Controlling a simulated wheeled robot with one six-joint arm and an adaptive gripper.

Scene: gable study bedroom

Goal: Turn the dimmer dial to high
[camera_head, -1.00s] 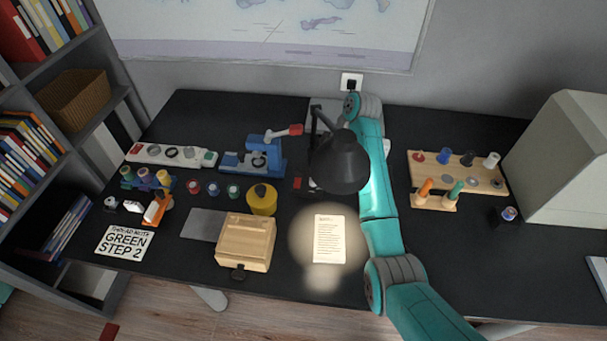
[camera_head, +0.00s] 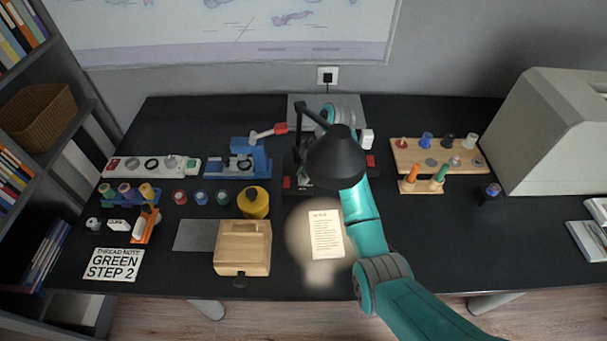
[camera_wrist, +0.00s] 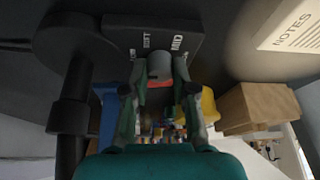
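The dial's pointer setting cannot be read. In the head view, the black lamp (camera_head: 336,160) and my arm hide the dial and my fingertips. A lit paper (camera_head: 326,236) lies in front of the lamp.
The lamp's head and post stand close beside my arm. A blue device (camera_head: 240,163), a yellow canister (camera_head: 256,204) and a wooden box (camera_head: 242,250) are to the left. A wooden peg rack (camera_head: 438,157) is to the right. The desk's right front is clear.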

